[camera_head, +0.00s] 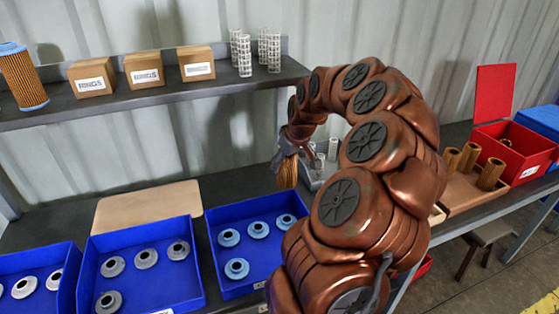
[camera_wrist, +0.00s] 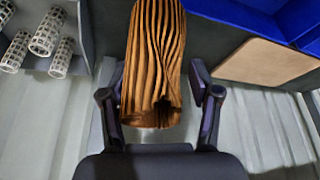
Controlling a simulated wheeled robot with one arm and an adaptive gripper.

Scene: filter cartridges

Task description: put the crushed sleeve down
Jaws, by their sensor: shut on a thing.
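The crushed sleeve (camera_wrist: 153,55) is brown and pleated, with a dented, folded lower edge in the wrist view. It also shows in the head view (camera_head: 288,174), hanging below the end of my arm. My gripper (camera_wrist: 157,88) is shut on it, with one finger on each side. In the head view my gripper (camera_head: 283,152) is above the workbench, behind the blue trays, and its fingers are partly hidden. The sleeve appears clear of the bench surface.
Blue trays (camera_head: 143,306) with pale discs stand at the front left, before a tan board (camera_head: 148,205). A red bin (camera_head: 513,146) and brown tubes (camera_head: 490,174) are at right. The shelf (camera_head: 150,106) holds boxes, white mesh cores (camera_head: 244,56) and an orange filter (camera_head: 22,78).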

